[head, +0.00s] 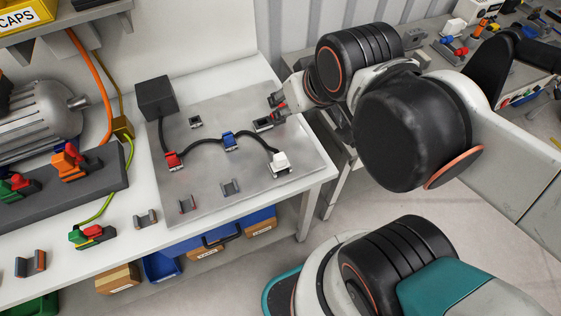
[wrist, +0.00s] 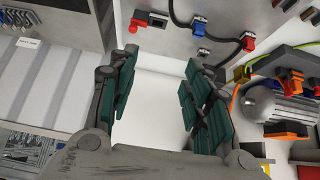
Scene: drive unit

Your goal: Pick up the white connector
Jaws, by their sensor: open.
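The white connector (head: 281,162) sits at the right end of a dark cable on the grey metal plate (head: 250,98), near the plate's front right corner. It does not show in the wrist view; the cable leaves that view at the top. My gripper (head: 276,109) is over the plate's back right edge, behind the connector and apart from it. In the wrist view my gripper (wrist: 160,62) is open, with only a bare white surface visible between its fingers.
The cable also carries a blue connector (head: 230,141) and a red connector (head: 173,161), and runs to a black box (head: 157,97). A dark holder (head: 263,124) lies close to my gripper. Small grey clips (head: 231,187) sit along the plate's front. A motor (head: 39,122) stands left.

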